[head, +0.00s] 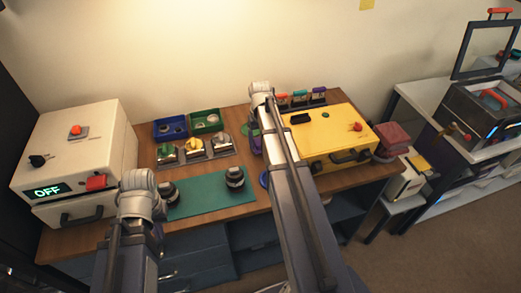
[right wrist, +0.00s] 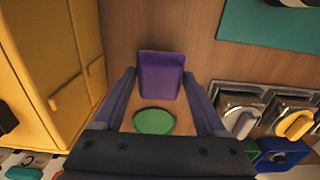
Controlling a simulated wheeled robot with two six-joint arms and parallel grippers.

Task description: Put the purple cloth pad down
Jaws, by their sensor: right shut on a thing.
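The purple cloth pad (right wrist: 161,66) shows in the right wrist view between the fingertips of my right gripper (right wrist: 160,82), which is shut on it. Wood table top surrounds it in that view; I cannot tell whether the pad touches the wood. In the head view a strip of purple (head: 256,143) shows beside my right arm, which hides most of that spot. A flat green disc (right wrist: 153,121) shows between the same fingers, nearer the palm. My left arm's wrist (head: 140,187) is at the left front of the table; its fingers are hidden.
The yellow box (head: 330,130) stands right of my right arm. The teal mat (head: 208,196) holds two dark lens parts. Metal trays with coloured knobs (head: 193,150) and blue (head: 170,129) and green (head: 206,120) bins stand behind it. A white machine reading OFF (head: 75,150) stands left.

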